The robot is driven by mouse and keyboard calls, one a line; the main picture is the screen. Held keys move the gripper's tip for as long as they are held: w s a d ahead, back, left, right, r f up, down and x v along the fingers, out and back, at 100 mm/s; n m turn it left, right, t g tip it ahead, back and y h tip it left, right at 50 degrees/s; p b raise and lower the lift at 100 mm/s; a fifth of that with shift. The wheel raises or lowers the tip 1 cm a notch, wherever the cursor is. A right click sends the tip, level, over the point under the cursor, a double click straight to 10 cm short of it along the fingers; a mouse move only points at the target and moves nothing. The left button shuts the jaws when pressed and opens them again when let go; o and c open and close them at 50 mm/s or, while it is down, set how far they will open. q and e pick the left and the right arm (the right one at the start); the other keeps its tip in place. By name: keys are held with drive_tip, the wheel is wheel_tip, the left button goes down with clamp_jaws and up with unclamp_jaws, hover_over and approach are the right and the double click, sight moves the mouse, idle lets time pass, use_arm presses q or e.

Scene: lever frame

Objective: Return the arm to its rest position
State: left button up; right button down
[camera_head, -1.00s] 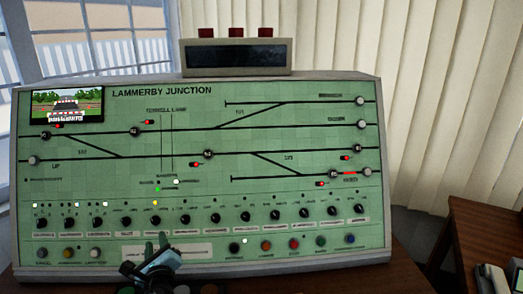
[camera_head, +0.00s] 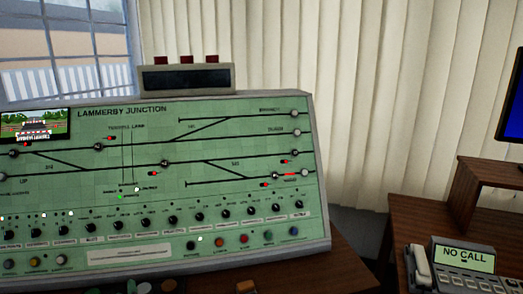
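The green signal panel (camera_head: 150,212) titled Lammerby Junction stands on the brown desk (camera_head: 345,262) at left and centre of the head view. It has a track diagram, a row of black knobs and coloured buttons along its lower edge. Neither of my grippers shows in the head view, so their state and position are hidden.
A phone unit (camera_head: 462,259) reading NO CALL sits on a brown side desk (camera_head: 415,212) at right. A dark box with red tops (camera_head: 187,79) stands on the panel. Small rounded objects (camera_head: 168,286) show at the bottom edge. Pale vertical blinds (camera_head: 350,90) hang behind.

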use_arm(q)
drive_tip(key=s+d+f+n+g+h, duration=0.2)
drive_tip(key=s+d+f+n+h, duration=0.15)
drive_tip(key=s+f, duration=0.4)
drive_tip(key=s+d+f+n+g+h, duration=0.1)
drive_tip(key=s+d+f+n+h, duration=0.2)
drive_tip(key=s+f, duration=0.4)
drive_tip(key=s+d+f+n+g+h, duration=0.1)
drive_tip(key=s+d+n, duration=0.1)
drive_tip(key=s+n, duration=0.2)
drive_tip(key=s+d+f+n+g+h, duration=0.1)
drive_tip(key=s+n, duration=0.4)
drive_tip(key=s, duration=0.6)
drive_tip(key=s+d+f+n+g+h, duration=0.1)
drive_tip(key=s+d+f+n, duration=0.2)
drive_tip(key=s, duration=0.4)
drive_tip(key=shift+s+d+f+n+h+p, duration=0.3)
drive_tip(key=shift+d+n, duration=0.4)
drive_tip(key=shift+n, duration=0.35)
